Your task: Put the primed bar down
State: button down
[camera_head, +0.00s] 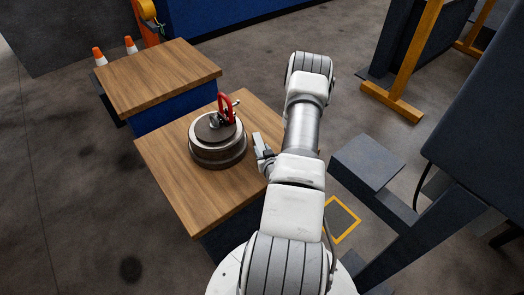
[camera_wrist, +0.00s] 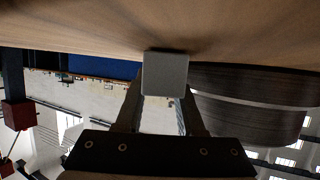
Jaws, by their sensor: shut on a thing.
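The primed bar shows in the wrist view as a light grey block (camera_wrist: 165,74), its square end facing the camera. My gripper (camera_wrist: 160,98) is shut on it, with one finger on each side. The bar lies close against the wooden top (camera_wrist: 80,22), with a dark shadow beside it; I cannot tell if it touches. In the head view my gripper (camera_head: 263,160) is low at the right edge of the near wooden table (camera_head: 185,190), beside the round dark stack. There the bar is hard to tell from the fingers.
The round dark metal stack (camera_head: 217,152), with a red shackle (camera_head: 226,106) on top, stands just left of my gripper; it also shows in the wrist view (camera_wrist: 250,112). A second wooden-topped table (camera_head: 160,75) is behind. The near table's front left is clear.

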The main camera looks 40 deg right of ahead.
jog(key=shift+f, duration=0.1)
jog(key=c, duration=0.5)
grip_release()
